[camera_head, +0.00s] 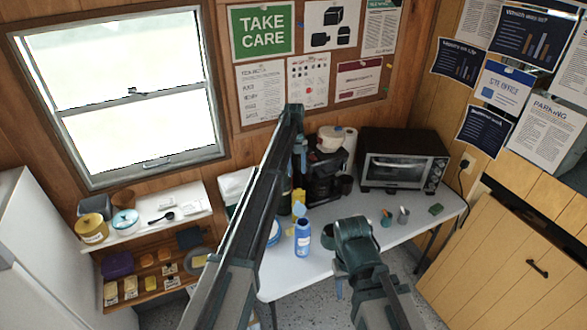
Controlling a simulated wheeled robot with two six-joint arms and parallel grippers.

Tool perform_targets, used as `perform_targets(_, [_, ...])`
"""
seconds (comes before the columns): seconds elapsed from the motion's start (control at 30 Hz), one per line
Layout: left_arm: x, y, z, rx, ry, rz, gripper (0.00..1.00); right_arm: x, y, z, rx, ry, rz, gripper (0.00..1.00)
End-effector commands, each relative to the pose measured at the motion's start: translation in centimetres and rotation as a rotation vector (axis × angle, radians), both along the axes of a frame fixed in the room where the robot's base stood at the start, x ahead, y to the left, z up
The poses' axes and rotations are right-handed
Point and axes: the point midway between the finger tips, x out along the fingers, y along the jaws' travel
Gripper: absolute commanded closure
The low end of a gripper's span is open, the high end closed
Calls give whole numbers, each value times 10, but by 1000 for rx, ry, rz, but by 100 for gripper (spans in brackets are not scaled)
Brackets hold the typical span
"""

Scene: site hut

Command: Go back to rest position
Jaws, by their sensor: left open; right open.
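My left arm reaches up across the middle of the picture. Its dark end, with my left gripper (297,140), is in front of the back wall and above the table; the gripper is open and nothing shows held in it, though its fingers are hard to make out. My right gripper (345,245) is lower and to the right, in front of the white table's near edge. It is open and looks empty, its fingers partly hidden by its own dark green body. A blue bottle (303,238) stands on the table, in the picture between the two arms.
The white table (425,215) bears a toaster oven (400,165), a coffee maker (326,175), a paper roll (349,140) and small cups (403,215). A shelf (150,232) with jars is at left, a white cabinet (50,270) at far left, a wooden door (500,260) at right.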

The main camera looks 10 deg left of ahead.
Motion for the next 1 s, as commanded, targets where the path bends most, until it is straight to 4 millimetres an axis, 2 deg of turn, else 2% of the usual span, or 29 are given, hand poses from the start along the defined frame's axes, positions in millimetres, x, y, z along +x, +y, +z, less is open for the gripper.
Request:
perform_targets(0.37, [-1, 0, -1, 0, 0, 3, 48, 0, 0, -1, 0, 0, 0, 50])
perform_targets(0.47, [-15, -7, -7, 12, 2, 50, 48, 0, 0, -7, 0, 0, 0, 50])
perform_targets(0.57, [-48, -21, -19, 42, 7, 185, 48, 0, 0, -19, 0, 0, 1, 50])
perform_targets(0.8, [-157, -63, -57, 149, 4, 705, 48, 0, 0, -56, -1, -1, 3, 50])
perform_targets(1.0, [-247, -86, -87, 223, -17, 1156, 48, 0, 0, -85, -1, -1, 5, 50])
